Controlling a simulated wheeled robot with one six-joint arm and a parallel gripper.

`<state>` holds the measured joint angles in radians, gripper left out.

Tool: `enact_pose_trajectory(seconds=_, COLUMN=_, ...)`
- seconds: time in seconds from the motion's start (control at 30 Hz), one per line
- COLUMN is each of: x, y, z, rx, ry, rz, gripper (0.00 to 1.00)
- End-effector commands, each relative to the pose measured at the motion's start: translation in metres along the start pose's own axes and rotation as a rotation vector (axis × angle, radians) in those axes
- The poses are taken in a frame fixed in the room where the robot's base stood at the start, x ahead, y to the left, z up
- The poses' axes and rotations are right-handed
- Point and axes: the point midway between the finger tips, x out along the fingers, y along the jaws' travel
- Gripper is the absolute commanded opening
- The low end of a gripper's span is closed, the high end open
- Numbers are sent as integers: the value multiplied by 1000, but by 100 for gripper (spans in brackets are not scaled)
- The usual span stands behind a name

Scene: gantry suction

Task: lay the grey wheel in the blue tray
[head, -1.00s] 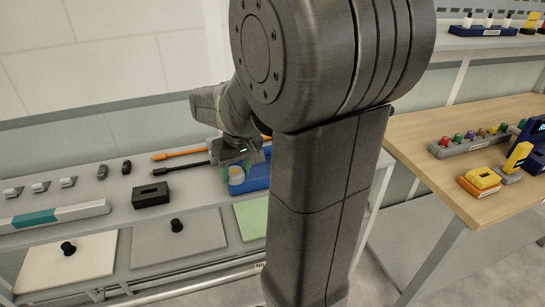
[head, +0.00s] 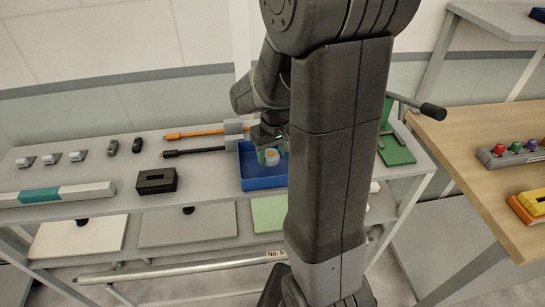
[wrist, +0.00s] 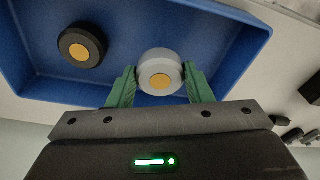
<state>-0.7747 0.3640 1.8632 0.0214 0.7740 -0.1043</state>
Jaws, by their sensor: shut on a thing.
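The grey wheel (wrist: 160,72), with an orange hub, is between the green fingers of my gripper (wrist: 162,84) in the wrist view, and the fingers are shut on it. The blue tray (wrist: 215,22) lies behind and around the wheel in that view. A black wheel (wrist: 82,46) with an orange hub lies in the tray. In the head view the grey wheel (head: 271,157) is over the blue tray (head: 262,184), held by my gripper (head: 270,156). I cannot tell whether the wheel touches the tray floor. My arm hides the tray's right part.
Black and orange rods (head: 192,134) lie left of the tray. A black slotted block (head: 157,181) and a long grey-teal bar (head: 60,193) lie further left. A green bracket (head: 396,150) stands right of my arm. A wooden table (head: 480,130) is at the right.

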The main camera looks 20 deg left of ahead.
Motion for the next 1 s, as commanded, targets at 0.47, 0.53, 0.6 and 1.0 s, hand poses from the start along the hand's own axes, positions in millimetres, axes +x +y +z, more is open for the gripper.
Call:
enact_pose_trajectory(seconds=0.47, x=24, y=0, z=3, rx=0, ry=-1, rz=0, gripper=18)
enact_pose_trajectory(seconds=0.53, x=26, y=0, z=4, rx=0, ry=-1, rz=0, gripper=18)
enact_pose_trajectory(seconds=0.6, x=27, y=0, z=4, rx=0, ry=-1, rz=0, gripper=50)
enact_pose_trajectory(seconds=1.0, x=25, y=0, z=4, rx=0, ry=-1, rz=0, gripper=68)
